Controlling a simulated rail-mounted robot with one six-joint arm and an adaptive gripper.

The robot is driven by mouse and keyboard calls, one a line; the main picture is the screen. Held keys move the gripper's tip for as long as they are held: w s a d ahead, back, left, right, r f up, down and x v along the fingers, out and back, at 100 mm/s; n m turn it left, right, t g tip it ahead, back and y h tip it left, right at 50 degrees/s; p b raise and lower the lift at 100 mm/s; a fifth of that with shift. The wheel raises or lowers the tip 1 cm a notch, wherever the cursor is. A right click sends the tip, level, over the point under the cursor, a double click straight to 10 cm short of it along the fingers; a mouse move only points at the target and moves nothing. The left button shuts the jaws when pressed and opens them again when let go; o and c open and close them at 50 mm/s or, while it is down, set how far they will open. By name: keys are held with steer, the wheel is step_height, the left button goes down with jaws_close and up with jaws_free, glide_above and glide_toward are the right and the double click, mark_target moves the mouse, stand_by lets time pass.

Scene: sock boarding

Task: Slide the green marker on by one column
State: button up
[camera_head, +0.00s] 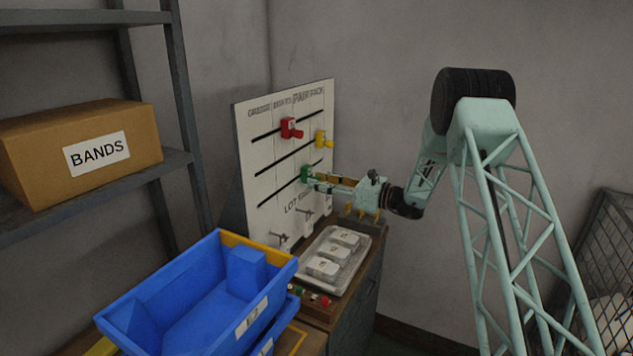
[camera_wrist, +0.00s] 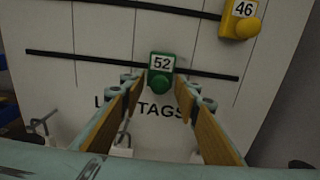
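The green marker (camera_head: 306,174), numbered 52, sits on the lowest slot of the white board (camera_head: 268,190). In the wrist view the green marker (camera_wrist: 161,73) is between two thin column lines, one column left of the yellow marker's. My gripper (camera_head: 316,180) reaches the board from the right in the head view. In the wrist view its two fingertips (camera_wrist: 160,82) stand on either side of the green marker, with a small gap seeming to show on each side. Whether they touch it is hard to tell.
A red marker (camera_head: 290,128) is on the top slot and a yellow marker (camera_head: 322,139), numbered 46, on the middle slot. Locks hang below the lot tags lettering. A clear tray (camera_head: 346,281) and blue bins (camera_head: 160,310) stand in front. The lowest slot is clear beside the green marker.

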steer(key=v, duration=1.1)
steer(key=shift+r, duration=0.1)
steer(key=s+a+r+n+g+h, duration=0.1)
steer(key=s+a+r+n+g, duration=0.25)
steer(key=s+r, duration=0.35)
steer(key=s+a+r+n+g, duration=0.25)
steer(key=s+a+r, duration=0.2)
steer(key=s, duration=0.45)
steer(key=s+a+r+n+g+h, duration=0.1)
steer(key=s+r+n+h, duration=0.15)
steer(key=s, duration=0.75)
steer(key=s+a+r+n+g+h, duration=0.1)
steer(key=s+r+n+h, duration=0.2)
steer(key=s, duration=0.7)
steer(key=s+d+n+t+h, duration=0.1)
steer(key=s+d+n+h, duration=0.2)
steer(key=s+d, duration=0.3)
steer(key=s+d+n+t+h, duration=0.1)
steer(key=s+d+n+h, duration=0.2)
steer(key=s, duration=1.4)
steer(key=s+d+n+t+h, duration=0.1)
steer(key=s+d+n+h, duration=0.2)
steer(key=s+d+n, duration=0.3)
steer(key=shift+s+d+r, duration=0.4)
steer(key=shift+s+d, duration=1.3)
steer(key=shift+s, duration=1.45)
